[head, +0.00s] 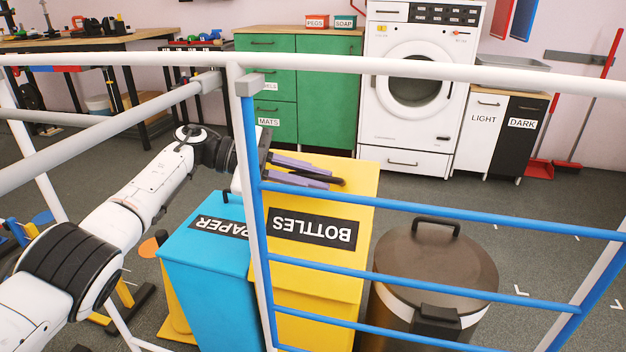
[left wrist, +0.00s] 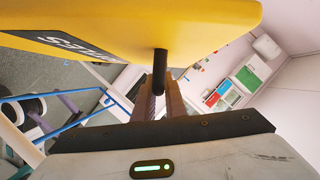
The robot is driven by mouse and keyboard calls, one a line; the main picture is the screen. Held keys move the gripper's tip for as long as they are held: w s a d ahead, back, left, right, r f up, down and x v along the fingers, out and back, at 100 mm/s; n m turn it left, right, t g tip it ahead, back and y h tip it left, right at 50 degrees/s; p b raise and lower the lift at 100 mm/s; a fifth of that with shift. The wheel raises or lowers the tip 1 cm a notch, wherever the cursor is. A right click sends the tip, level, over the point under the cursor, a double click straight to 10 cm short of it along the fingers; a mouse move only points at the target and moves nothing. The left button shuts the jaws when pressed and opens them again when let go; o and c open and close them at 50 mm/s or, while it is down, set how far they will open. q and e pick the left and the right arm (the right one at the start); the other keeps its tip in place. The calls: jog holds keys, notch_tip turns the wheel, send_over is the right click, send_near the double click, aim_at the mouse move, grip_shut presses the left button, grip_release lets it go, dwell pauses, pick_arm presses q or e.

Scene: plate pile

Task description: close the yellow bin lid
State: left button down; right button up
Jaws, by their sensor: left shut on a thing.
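The yellow bin's lid (head: 358,195) carries an upside-down BOTTLES label and stands beyond a blue-runged rail. It looks tilted, with its far edge higher than the neighbouring blue lid; I cannot see the gap beneath it. My left gripper (head: 325,181) reaches over the lid's far part and is shut on its black handle. In the left wrist view, the fingers (left wrist: 160,98) meet the dark handle (left wrist: 160,62) under the big yellow lid surface (left wrist: 130,28). The yellow bin body (head: 315,315) shows between the rungs. My right gripper is not in view.
A blue PAPER bin (head: 195,275) stands close on the left. A round dark-lidded bin (head: 435,258) stands close on the right. The white and blue rail (head: 440,211) crosses in front. Green cabinets (head: 330,95) and a washing machine (head: 412,115) stand behind, with open floor before them.

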pick_arm(q)
jog(key=c, duration=1.8)
grip_release()
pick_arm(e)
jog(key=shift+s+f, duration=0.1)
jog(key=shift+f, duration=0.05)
pick_arm(q)
jog(key=p+v, duration=0.2)
jog(key=v, duration=0.8)
jog(key=shift+a, duration=0.2)
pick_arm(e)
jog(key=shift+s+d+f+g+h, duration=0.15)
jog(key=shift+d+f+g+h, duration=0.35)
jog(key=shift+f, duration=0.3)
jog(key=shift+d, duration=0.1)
